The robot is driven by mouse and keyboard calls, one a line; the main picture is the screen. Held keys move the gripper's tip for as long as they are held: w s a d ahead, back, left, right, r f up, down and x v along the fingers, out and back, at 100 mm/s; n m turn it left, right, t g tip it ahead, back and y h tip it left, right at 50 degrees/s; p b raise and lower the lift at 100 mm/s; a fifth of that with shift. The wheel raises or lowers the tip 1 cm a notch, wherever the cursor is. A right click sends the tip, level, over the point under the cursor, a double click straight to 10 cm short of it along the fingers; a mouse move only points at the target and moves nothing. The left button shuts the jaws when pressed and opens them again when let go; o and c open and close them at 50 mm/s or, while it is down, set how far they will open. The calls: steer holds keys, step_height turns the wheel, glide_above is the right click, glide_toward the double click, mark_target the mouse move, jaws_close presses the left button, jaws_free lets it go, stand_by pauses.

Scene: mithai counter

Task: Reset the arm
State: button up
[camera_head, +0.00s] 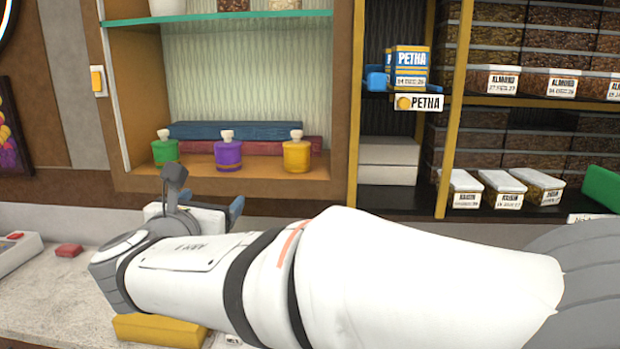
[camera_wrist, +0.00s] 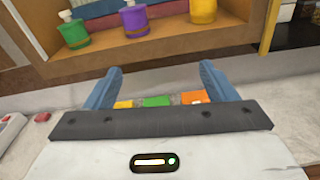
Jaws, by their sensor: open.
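My arm reaches across the counter in the head view, from the lower right toward the left. In the wrist view my gripper (camera_wrist: 165,85) has its two blue fingers spread wide apart, with nothing held between them. In the head view the gripper is mostly hidden behind my white arm, and only a blue finger (camera_head: 237,208) shows. Small orange (camera_wrist: 194,97), green (camera_wrist: 157,101) and yellow (camera_wrist: 123,104) items show beyond the gripper's base, between the fingers; their lower parts are hidden.
A wall niche holds green (camera_head: 166,152), purple (camera_head: 228,155) and yellow (camera_head: 297,155) bottles. Shelves at the right hold PETHA boxes (camera_head: 408,68) and labelled tubs (camera_head: 502,190). On the counter (camera_head: 60,290) lie a yellow block (camera_head: 160,330) and a red block (camera_head: 69,250).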

steer(key=s+d+f+m+g+h, duration=0.15)
steer(key=d+f+m+g, duration=0.4)
steer(key=d, duration=0.55)
steer(key=s+d+f+m+g+h, duration=0.1)
steer(key=d+f+m+g+h, duration=0.2)
steer(key=d+f+m, duration=0.65)
steer(key=s+d+f+m+g+y, duration=0.2)
steer(key=s+d+f+m+y, duration=0.1)
steer(key=s+d+m, duration=0.2)
steer(key=s+d+f+m+g+y, duration=0.3)
steer(key=s+d+m, duration=0.3)
steer(key=s+m, duration=0.4)
steer(key=f+m, duration=0.1)
steer(key=m, duration=0.3)
steer(key=shift+d+f, duration=0.25)
